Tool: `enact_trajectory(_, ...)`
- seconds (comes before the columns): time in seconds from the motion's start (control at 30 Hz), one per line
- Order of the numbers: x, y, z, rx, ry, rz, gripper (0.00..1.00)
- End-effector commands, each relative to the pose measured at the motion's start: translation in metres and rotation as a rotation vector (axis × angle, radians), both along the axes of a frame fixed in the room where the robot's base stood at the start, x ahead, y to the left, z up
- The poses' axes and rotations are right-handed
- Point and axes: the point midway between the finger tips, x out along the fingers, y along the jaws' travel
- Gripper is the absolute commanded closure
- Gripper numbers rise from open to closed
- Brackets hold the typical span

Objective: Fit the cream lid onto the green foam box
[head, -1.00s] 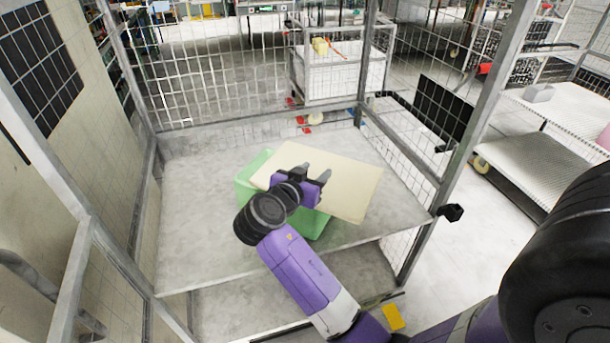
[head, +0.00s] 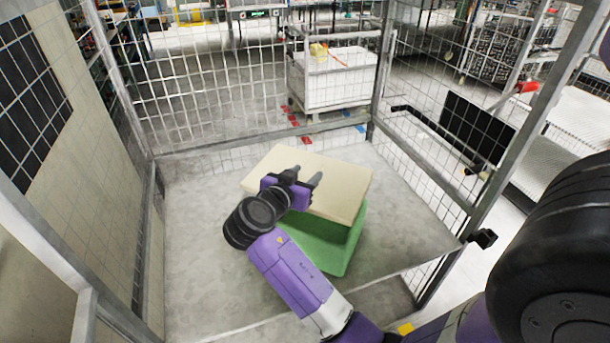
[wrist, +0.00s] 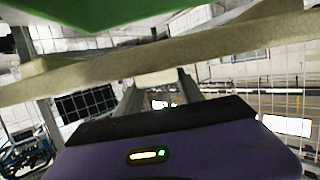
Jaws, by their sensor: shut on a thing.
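The cream lid (head: 325,185) is a flat, roughly rectangular slab above the green foam box (head: 325,245) in the head view. It covers most of the box's top; the box's front and right walls show below it. My gripper (head: 302,178) is shut on the lid near its middle. In the wrist view, the lid (wrist: 85,78) crosses as a pale band beyond my gripper (wrist: 160,88). The green box (wrist: 110,12) is at the top edge there, with a gap showing between the two at the left. The box's rim and far side are hidden by the lid.
The box stands on a grey shelf (head: 200,235) inside a wire-mesh cage. A metal post and mesh wall with a black panel (head: 473,133) stand at the right. Bare shelf surrounds the box. A white trolley (head: 335,78) stands beyond the rear mesh.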

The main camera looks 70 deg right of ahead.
Motion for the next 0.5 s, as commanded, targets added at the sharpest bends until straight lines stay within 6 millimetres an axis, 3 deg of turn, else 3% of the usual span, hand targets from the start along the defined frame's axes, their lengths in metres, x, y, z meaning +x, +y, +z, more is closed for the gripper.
enact_trajectory(0.5,0.0,0.001,-0.026,-0.002,0.0,0.0,0.94)
